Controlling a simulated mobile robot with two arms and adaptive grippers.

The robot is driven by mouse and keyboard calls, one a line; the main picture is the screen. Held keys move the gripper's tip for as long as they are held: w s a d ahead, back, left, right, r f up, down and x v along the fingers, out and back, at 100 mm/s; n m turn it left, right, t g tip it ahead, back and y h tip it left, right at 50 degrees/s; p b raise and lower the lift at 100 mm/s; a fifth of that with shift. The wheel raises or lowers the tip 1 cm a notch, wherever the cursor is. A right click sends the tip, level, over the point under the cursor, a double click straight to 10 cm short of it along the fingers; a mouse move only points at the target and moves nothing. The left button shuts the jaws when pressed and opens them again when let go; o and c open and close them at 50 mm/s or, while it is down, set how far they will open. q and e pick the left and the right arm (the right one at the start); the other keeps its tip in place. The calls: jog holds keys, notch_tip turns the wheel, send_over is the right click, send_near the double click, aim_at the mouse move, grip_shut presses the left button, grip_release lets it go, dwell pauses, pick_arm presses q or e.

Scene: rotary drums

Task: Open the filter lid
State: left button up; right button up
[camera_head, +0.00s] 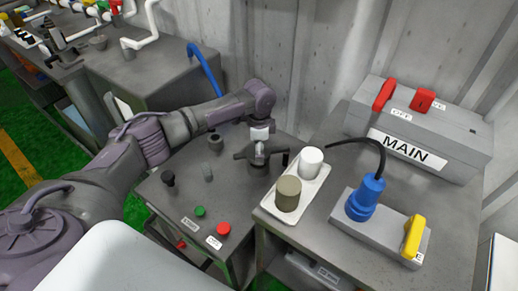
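My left arm comes in from the left and bends down over the grey control table. My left gripper (258,158) is at its end, above the table's right rear part, beside the white tray. Dark parts stick out to both sides there, and I cannot tell fingers from fixture or whether the gripper is open or shut. No lid can be clearly made out; a filter under the gripper would be hidden by it. An olive cylinder (288,193) and a white cylinder (310,161) stand upright on the white tray (270,207). My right gripper is not in view.
The control table (160,192) carries dark knobs, a green button (200,211) and a red button (224,229). On the right table are a grey MAIN box (455,140) with red switches, and a blue plug (366,195) with a yellow lever (413,238). A corrugated wall stands behind.

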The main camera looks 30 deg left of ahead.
pick_arm(q)
jog(key=shift+s+d+r+p, duration=0.15)
jog(key=shift+p, duration=0.35)
jog(key=s+d+n+p, duration=0.3)
jog(key=d+n+p, duration=0.3)
jog(key=n+p, duration=0.3)
jog(key=shift+p, duration=1.4)
jog(key=shift+d, duration=0.1)
jog(key=o, duration=1.6)
jog(key=shift+c, duration=0.2)
